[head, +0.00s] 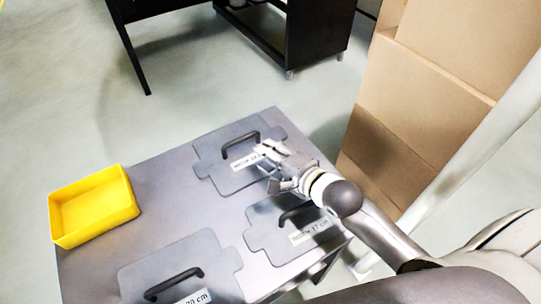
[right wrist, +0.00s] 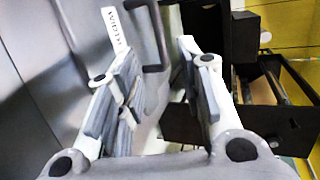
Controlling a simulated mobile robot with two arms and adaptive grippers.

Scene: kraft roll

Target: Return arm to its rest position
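My right arm reaches in from the right in the head view. Its gripper (head: 268,167) hangs over the metal table (head: 160,175), by the right side of the far grey plate (head: 216,168) with a black handle (head: 241,143). In the right wrist view the gripper (right wrist: 160,62) has its fingers apart, with nothing between the pads. A dark handle (right wrist: 155,40) shows beyond the fingers. The gripper partly covers the far plate's label. My left arm and gripper are not in view.
A second handled plate (head: 262,224) lies under my right forearm, and a third (head: 205,252) lies nearer. A yellow bin (head: 95,205) sits at the table's left. Stacked cardboard boxes (head: 420,110) stand close on the right. Black furniture (head: 318,35) stands on the floor behind.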

